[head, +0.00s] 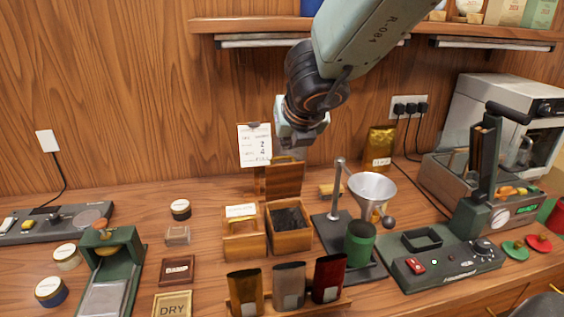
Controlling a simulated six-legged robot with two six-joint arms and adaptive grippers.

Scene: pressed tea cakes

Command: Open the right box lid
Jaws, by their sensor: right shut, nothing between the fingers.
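The right wooden box (291,241) stands in the middle of the counter. Its top is open and dark loose tea (287,218) shows inside. A wooden lid (284,180) stands upright at the back of this box. My right gripper (289,155) is shut and empty, pointing down at the lid's top edge; I cannot tell whether it touches. The left wooden box (242,247) stands beside it, with a white label (241,211) at its top. My left gripper is out of view.
A metal funnel (372,188) on a stand and a green canister (359,243) are close on the right. A small jar (180,209) is left of the boxes. A shelf (250,25) runs above.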

